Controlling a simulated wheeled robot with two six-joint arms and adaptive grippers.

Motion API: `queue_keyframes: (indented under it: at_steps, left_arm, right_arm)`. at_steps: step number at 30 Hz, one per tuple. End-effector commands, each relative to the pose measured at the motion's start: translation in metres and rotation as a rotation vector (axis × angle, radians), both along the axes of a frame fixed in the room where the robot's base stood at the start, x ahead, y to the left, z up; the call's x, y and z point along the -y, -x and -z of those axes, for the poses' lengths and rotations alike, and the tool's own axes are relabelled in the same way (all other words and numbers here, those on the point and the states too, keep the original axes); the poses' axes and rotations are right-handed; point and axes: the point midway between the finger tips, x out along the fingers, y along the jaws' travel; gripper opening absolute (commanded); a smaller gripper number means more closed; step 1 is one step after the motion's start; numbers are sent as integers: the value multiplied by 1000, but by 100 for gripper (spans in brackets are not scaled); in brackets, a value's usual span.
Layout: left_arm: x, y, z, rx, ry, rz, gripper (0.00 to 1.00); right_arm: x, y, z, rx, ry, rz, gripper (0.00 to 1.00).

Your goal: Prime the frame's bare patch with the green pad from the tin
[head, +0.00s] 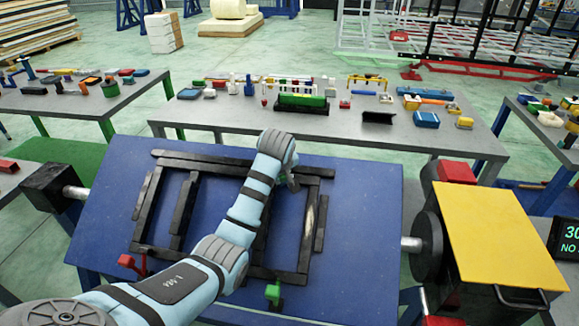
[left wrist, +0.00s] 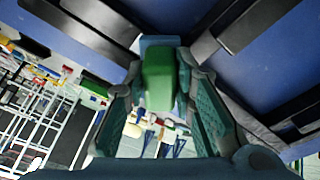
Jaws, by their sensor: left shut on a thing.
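The black frame (head: 222,167) lies on the tilted blue panel. A pale bare patch (head: 309,216) shows on its right-hand bar. My left gripper (head: 289,182) hangs over the frame's upper right part, above and to the left of the patch. In the left wrist view, its two fingers are shut on the green pad (left wrist: 158,80), which sticks out between them. In the head view the pad is mostly hidden by the gripper, and I cannot tell whether it touches the frame. I cannot pick out the tin for sure. My right gripper is not in view.
The blue panel (head: 362,225) has clear room right of the frame. A red clamp (head: 131,262) and a green clamp (head: 273,292) stand at the frame's near edge. A grey table (head: 330,127) with many small items stands behind. A yellow-topped box (head: 495,235) is at the right.

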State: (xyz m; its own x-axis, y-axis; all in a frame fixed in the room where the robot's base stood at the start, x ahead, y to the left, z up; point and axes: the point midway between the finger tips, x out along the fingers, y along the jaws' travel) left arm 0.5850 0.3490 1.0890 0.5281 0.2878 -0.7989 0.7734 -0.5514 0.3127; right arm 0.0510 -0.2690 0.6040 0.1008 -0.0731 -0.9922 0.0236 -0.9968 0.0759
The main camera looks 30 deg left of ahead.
Motion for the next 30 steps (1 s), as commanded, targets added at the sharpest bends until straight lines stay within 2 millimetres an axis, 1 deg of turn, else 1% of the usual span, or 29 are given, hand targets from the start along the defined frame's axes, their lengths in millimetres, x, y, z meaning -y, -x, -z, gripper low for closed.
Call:
queue_keyframes:
  at_steps: [1,5,12,17,24,30]
  left_arm:
    - [-2,1,-3,1,0,1,1]
    - [-8,2,-2,1,0,0,1]
    - [-33,11,-2,-1,-2,0,1]
    - [-42,14,0,2,-1,0,1]
    - [-67,22,2,0,0,0,1]
    - [-70,23,2,2,1,1,1]
  right_arm:
    - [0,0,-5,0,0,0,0]
    - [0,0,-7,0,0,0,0]
    - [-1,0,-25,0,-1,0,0]
    - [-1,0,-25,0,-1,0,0]
    - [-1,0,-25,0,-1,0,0]
    - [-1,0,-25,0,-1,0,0]
